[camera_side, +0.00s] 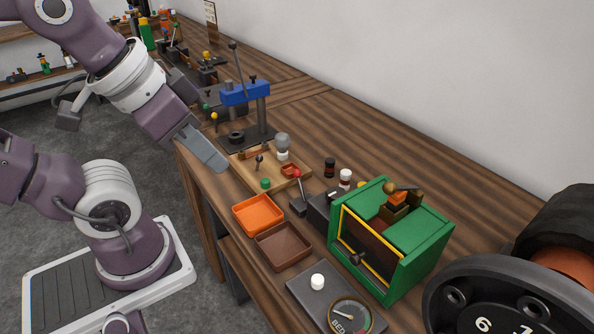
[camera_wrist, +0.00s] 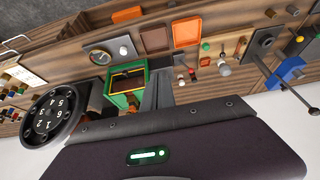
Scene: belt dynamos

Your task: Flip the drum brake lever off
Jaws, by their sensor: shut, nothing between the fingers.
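No lever is labelled, so I cannot tell for sure which is the drum brake lever. A lever with a red knob (camera_side: 297,174) stands up from a small dark base beside the wooden board. A shorter lever with a dark knob (camera_side: 259,159) stands on the wooden board (camera_side: 240,171). A large dark drum (camera_side: 462,292) with white numbers is at the lower right; it also shows in the wrist view (camera_wrist: 52,118). My gripper (camera_side: 219,164) is shut and empty, above the bench's front edge, left of the board and apart from both levers. It also shows in the wrist view (camera_wrist: 157,88).
An orange tray (camera_side: 259,200) and a brown tray (camera_side: 265,257) lie along the bench front. A green box (camera_side: 434,239) stands right of them, with a gauge panel (camera_side: 301,287) in front. A blue-headed press (camera_side: 246,93) stands behind the board.

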